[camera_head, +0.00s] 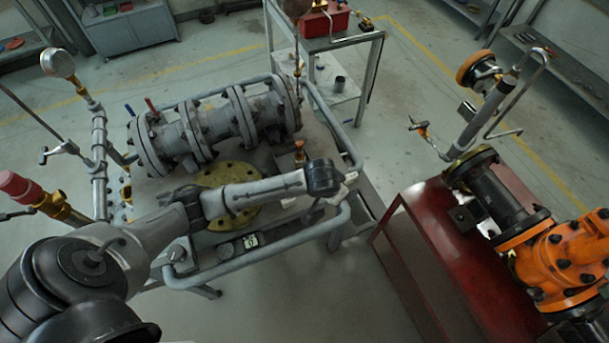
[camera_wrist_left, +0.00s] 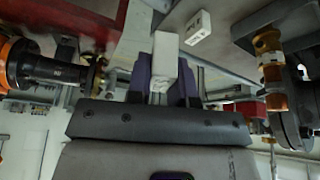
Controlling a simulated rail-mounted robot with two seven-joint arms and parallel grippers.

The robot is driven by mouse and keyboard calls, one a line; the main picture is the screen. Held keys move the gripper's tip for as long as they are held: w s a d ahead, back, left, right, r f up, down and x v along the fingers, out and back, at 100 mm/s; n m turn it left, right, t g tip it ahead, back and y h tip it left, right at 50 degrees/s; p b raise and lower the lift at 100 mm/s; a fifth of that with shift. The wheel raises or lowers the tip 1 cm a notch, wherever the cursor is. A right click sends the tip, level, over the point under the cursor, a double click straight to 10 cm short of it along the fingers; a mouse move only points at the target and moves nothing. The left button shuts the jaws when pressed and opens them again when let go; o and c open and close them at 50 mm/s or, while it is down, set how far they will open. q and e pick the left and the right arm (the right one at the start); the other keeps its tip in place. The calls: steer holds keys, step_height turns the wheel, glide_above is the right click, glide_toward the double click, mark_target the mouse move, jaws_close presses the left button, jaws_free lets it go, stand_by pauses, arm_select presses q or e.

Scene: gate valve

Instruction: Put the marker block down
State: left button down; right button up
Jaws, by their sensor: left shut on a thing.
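In the left wrist view a pale, box-shaped block (camera_wrist_left: 165,58), which I take to be the marker block, sits between the dark purple fingers of my left gripper (camera_wrist_left: 163,82). The fingers are shut on it. My right gripper is not in view.
A grey flanged valve assembly (camera_head: 215,125) lies on the stand (camera_head: 260,258), with a yellow-green flange disc (camera_head: 238,178) in front. A second white block (camera_wrist_left: 198,27) shows beyond my fingers. A red bench (camera_head: 425,250) carries an orange valve (camera_head: 570,260). Open floor lies between.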

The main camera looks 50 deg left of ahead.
arm_select(q)
steer(key=shift+w+a, duration=0.15)
steer(key=shift+w, duration=0.05)
steer(key=a+f, duration=0.2)
steer(key=a, duration=0.1)
steer(key=a+f+b, duration=0.1)
steer(key=a+f, duration=0.1)
steer(key=a, duration=0.2)
steer(key=s+a+f, duration=0.1)
steer(key=a+f, duration=0.1)
steer(key=a, duration=0.2)
steer(key=shift+f+b, duration=0.9)
steer(key=shift+f, duration=1.5)
steer(key=c, duration=1.5)
jaws_free()
steer(key=shift+f, duration=0.15)
steer(key=o, duration=0.5)
